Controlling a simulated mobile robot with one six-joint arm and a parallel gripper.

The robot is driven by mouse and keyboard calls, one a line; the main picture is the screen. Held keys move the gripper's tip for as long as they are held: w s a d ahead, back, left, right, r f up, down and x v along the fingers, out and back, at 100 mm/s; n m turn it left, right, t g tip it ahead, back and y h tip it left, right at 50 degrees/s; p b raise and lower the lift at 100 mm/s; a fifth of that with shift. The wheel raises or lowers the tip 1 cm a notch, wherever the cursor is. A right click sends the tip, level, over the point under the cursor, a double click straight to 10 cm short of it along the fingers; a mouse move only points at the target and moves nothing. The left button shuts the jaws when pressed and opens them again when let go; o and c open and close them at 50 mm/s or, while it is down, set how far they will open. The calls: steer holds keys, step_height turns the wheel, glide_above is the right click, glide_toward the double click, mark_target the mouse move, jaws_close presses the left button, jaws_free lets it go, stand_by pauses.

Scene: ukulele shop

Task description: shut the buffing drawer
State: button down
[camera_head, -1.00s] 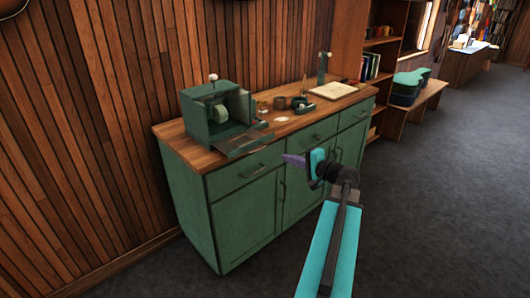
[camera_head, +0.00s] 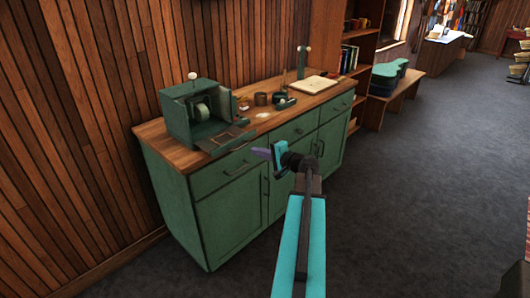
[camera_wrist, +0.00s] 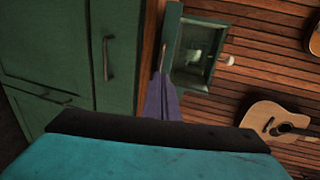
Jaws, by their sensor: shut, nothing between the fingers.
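The green buffing box (camera_head: 183,135) stands on the left of the wooden cabinet top, with a pale wheel inside its open front. Its shallow drawer (camera_head: 226,141) sticks out at the bottom, reaching the counter's front edge. My gripper (camera_head: 255,152) is shut and empty, its purple fingers pointing left, just right of the drawer in the picture. In the wrist view the fingers (camera_wrist: 160,88) point at the drawer front (camera_wrist: 169,38), with the buffing box (camera_wrist: 201,55) beyond it. Whether the fingertips touch the drawer cannot be told.
The green cabinet (camera_head: 230,218) has its own drawers and doors with handles below the wooden top (camera_head: 165,143). Small tins, a clamp-like tool and a pale board (camera_head: 315,84) lie farther right. A bench with a teal case (camera_head: 386,75) stands beyond. The grey floor at right is clear.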

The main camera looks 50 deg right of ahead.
steer(key=p+x, duration=0.2)
steer(key=x, duration=0.4)
steer(key=shift+w, duration=0.2)
steer(key=shift+d+f, duration=0.1)
steer(key=shift+d, duration=0.05)
